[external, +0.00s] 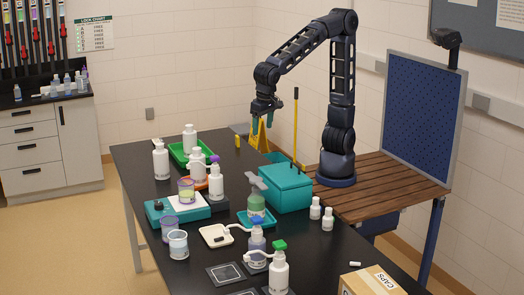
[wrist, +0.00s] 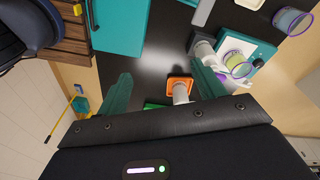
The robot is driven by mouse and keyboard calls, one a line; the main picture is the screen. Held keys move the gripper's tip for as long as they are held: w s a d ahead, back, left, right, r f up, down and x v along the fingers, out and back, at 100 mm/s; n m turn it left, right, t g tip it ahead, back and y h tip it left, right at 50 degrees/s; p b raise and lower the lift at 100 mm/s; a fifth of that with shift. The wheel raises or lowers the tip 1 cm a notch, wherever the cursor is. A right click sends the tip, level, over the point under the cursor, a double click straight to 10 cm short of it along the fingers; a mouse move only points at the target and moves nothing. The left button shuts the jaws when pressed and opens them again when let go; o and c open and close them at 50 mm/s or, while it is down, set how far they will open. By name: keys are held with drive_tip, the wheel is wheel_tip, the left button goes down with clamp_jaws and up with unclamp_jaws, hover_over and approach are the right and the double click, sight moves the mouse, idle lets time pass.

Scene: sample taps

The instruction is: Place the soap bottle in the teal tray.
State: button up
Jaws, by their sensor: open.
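A green bottle with a grey top (external: 257,204), which looks like the soap bottle, stands upright mid-table in the external view. The shallow teal tray (external: 242,218) is around or just behind its base; I cannot tell whether the bottle rests inside it. In the wrist view, a grey piece (wrist: 203,12) at the top edge may be the bottle's top; the tray is not clearly seen there. My gripper (external: 263,122) is open and empty, high above the table's far end, well away from the bottle. Its teal fingers are spread in the wrist view (wrist: 161,72).
A teal box (external: 286,190) stands right of the bottle. A teal balance (external: 180,211), a green tray (external: 178,152) and several white bottles crowd the left. White-nozzled bottles (external: 257,243) stand in front. Two small white bottles (external: 327,219) are at right.

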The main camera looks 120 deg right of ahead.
drive_tip(key=s+d+n+t, duration=0.2)
drive_tip(key=s+d+n, duration=0.4)
drive_tip(key=s, duration=0.4)
drive_tip(key=s+d+n+t+y, duration=0.1)
drive_tip(key=s+d+n+t, duration=0.1)
drive_tip(key=s+d+n, duration=0.4)
drive_tip(key=s+d, duration=0.1)
drive_tip(key=s, duration=0.4)
drive_tip(key=shift+n+y, duration=0.3)
drive_tip(key=shift+s+r, duration=0.1)
